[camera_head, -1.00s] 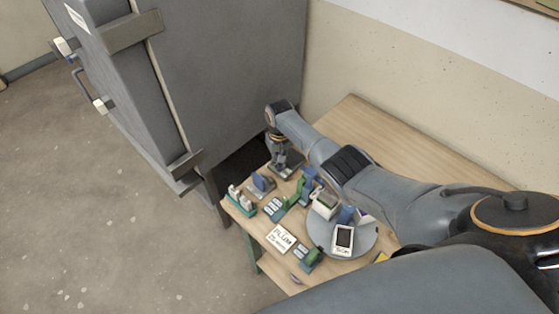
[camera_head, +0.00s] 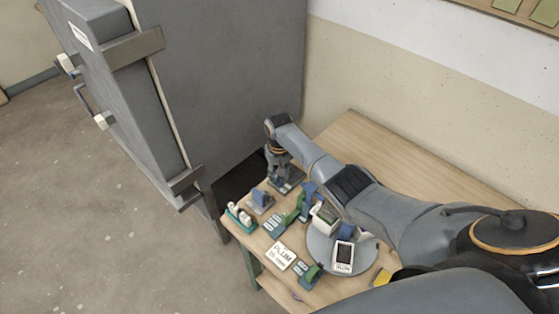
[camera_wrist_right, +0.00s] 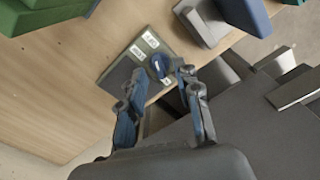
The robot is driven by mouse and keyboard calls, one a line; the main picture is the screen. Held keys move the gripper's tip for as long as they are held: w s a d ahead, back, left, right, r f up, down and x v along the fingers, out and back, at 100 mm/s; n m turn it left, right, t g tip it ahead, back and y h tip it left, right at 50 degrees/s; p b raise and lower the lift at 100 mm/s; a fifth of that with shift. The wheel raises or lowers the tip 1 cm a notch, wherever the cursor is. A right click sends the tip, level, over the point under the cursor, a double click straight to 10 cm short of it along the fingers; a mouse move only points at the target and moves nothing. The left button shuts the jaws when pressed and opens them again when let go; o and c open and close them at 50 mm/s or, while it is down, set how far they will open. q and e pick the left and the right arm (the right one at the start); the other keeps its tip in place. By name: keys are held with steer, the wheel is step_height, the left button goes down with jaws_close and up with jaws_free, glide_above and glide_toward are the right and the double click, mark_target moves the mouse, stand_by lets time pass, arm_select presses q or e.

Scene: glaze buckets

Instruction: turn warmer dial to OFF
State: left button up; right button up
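The warmer (camera_wrist_right: 118,74) is a small dark plate with a green-grey edge at the back corner of the table, and it also shows in the head view (camera_head: 290,186). Its blue dial (camera_wrist_right: 158,66) carries a white mark, and small white labels (camera_wrist_right: 150,39) lie beside it. Their print is too small to read. My right gripper (camera_wrist_right: 161,76) is open, with one finger on each side of the dial. I cannot tell whether the fingers touch it. In the head view my right gripper (camera_head: 284,172) points down over the warmer. My left gripper is not in view.
Several green and blue stands (camera_head: 262,200) crowd the table in front of the warmer. A round grey turntable (camera_head: 325,258) and a PLUM card (camera_head: 283,256) lie nearer. A large grey cabinet (camera_head: 230,80) stands at the left. Bare wood (camera_head: 370,145) lies along the wall.

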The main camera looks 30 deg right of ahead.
step_height(320, 180, up, 11)
steer(key=shift+f, duration=0.15)
steer(key=shift+d, duration=0.1)
stand_by(0.5)
